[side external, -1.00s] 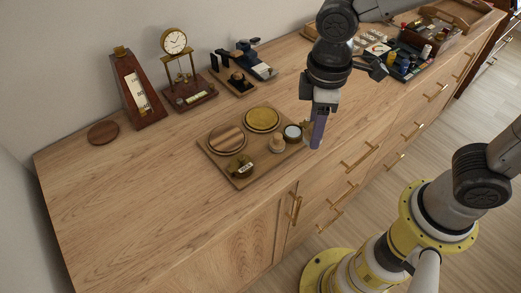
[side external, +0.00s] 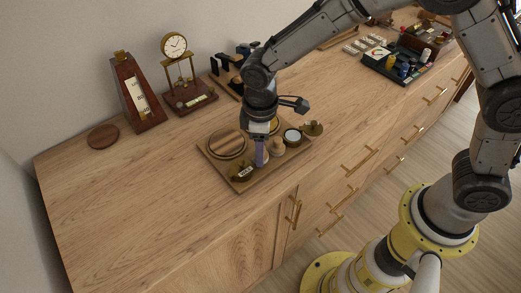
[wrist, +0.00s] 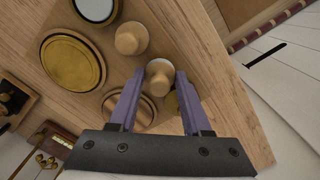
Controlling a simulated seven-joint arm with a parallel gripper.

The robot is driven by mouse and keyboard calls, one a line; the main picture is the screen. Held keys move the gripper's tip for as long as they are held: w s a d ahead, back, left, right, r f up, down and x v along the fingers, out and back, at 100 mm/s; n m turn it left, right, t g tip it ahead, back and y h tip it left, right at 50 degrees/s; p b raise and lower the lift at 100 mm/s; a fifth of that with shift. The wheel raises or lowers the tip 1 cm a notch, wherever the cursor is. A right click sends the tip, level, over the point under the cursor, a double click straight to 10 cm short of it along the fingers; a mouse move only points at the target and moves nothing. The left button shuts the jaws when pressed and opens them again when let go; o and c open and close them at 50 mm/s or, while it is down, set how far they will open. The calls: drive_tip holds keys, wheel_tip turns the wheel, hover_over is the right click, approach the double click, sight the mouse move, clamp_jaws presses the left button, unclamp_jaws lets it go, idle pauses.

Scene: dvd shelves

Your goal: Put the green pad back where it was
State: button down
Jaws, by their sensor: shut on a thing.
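My gripper (side external: 262,162) is over the front part of a wooden tray (side external: 262,177). In the wrist view, its purple fingers (wrist: 158,92) are shut on a wooden knob (wrist: 158,68), a small rounded handle. No green surface shows, so I cannot tell the pad's colour from here. A second wooden knob (wrist: 130,40) stands beside it, also in the side view (side external: 277,147). I cannot tell whether the held piece touches the tray.
The tray also holds a striped wooden disc (side external: 227,143), a gold disc (wrist: 72,62), a white-faced round piece (side external: 292,136) and a labelled brass piece (side external: 242,172). Another brass piece (side external: 313,128) is at the right. A metronome (side external: 137,95) and clock (side external: 180,75) stand behind.

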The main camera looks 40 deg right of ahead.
drive_tip(key=shift+f, duration=0.5)
drive_tip(key=shift+f, duration=0.1)
drive_tip(key=shift+c, duration=1.8)
unclamp_jaws()
drive_tip(key=shift+f, duration=0.1)
wheel_tip(320, 180, up, 12)
drive_tip(key=shift+r, duration=0.25)
drive_tip(key=s+d+r+m+t, duration=0.25)
drive_tip(key=s+d+r, duration=0.25)
drive_tip(key=s+d, duration=0.25)
drive_tip(key=s+d+r+m+t, duration=0.1)
drive_tip(key=s+d+r+m, duration=0.4)
drive_tip(key=d, duration=0.4)
drive_tip(key=s+d+f+m+t, duration=0.1)
drive_tip(key=s+d+f+t, duration=0.1)
drive_tip(key=s, duration=0.6)
drive_tip(key=shift+d+f+m, duration=0.3)
drive_tip(key=shift+d+m, duration=0.05)
drive_tip(key=shift+d, duration=0.25)
